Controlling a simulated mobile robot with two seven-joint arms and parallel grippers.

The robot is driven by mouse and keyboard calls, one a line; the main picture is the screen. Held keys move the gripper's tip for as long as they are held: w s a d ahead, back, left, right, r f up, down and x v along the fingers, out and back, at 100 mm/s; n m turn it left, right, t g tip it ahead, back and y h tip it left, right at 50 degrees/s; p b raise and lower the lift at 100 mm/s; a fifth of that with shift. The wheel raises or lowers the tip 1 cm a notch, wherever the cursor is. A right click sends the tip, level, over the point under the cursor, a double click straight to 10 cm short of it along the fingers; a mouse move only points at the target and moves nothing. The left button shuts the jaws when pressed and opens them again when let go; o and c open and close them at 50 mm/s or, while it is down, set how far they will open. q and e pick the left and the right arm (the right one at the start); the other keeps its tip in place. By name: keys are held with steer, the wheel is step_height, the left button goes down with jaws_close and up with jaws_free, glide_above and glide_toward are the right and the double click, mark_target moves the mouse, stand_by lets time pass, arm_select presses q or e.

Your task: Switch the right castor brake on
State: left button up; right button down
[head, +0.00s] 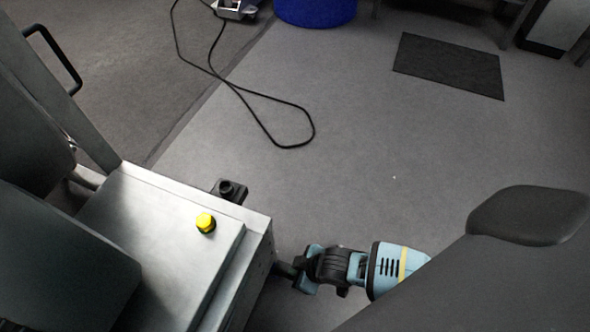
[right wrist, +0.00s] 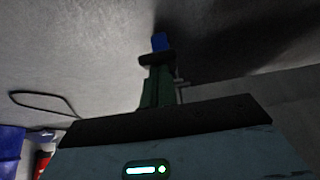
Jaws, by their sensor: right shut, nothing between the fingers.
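A grey metal cabinet (head: 165,225) with a yellow button (head: 205,222) on top stands at the left in the head view. A small black fitting with a round knob (head: 232,190) sticks out from its far edge; I cannot tell whether it belongs to a castor. I cannot make out the right castor's brake for certain. My right gripper (head: 280,267) is low beside the cabinet's right side, its tip close to the panel; contact cannot be told. It is shut and empty, and its fingers (right wrist: 158,85) show dark in the right wrist view. My left gripper is out of view.
A black cable (head: 270,130) lies looped on the floor towards the back. A blue round container (head: 315,8) stands at the top edge, and a dark mat (head: 449,66) lies at the back right. The middle floor is clear.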

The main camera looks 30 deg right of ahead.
steer(key=f, duration=0.1)
steer(key=s+f, duration=0.1)
steer(key=d+f, duration=0.1)
steer(key=f, duration=0.1)
steer(key=shift+s, duration=0.25)
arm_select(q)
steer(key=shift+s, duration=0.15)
arm_select(e)
steer(key=shift+s+d+f, duration=0.1)
steer(key=shift+d, duration=0.05)
stand_by(0.5)
